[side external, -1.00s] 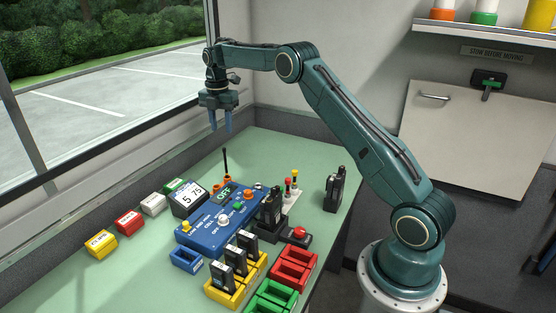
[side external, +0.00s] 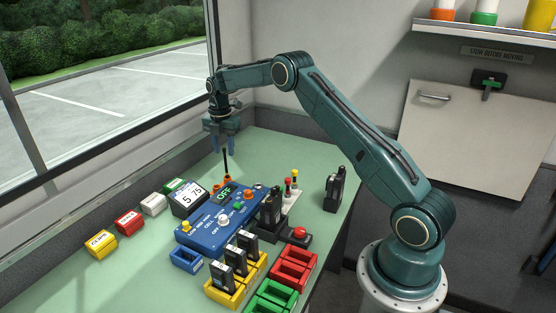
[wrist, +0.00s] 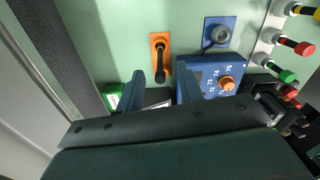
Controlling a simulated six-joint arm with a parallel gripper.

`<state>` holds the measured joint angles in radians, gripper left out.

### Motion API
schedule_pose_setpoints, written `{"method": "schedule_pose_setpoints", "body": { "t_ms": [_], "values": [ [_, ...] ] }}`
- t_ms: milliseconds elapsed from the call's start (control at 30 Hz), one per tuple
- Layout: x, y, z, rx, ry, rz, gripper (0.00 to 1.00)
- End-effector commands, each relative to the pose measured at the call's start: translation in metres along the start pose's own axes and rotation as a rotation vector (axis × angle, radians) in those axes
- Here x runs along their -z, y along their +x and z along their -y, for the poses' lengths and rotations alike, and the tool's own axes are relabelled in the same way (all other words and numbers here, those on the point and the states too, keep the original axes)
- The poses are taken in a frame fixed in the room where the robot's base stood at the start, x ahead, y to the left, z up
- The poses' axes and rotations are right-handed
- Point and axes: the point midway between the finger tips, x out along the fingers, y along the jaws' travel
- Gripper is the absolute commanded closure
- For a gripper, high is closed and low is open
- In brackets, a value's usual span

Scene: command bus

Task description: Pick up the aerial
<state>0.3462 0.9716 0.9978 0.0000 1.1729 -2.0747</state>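The aerial (side external: 225,163) is a thin black upright rod on an orange base at the back of the bench, beside the blue console. In the wrist view the aerial (wrist: 160,61) shows nearly end-on over its orange plate, just ahead of the gap between my fingers. My gripper (side external: 224,153) points down with its fingertips close to the aerial's top in the side view; I cannot tell whether they are level with it. In the wrist view my gripper (wrist: 162,82) is open, with nothing held between its two blue fingers.
The blue console (side external: 216,228) with knobs and a screen lies close to the aerial. A blue plate with a black knob (wrist: 220,35) is beside it. The window wall (side external: 150,155) runs along the left. Coloured boxes and radios stand nearer the front.

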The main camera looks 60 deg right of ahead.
Motion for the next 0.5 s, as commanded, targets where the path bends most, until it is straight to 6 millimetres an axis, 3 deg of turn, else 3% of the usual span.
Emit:
{"method": "schedule_pose_setpoints", "body": {
  "t_ms": [233,500],
  "values": [
    [0.000,0.029,0.001,0.002,0.000,-0.001,0.63],
    [0.000,0.037,0.000,-0.001,0.000,0.000,0.63]
  ]
}}
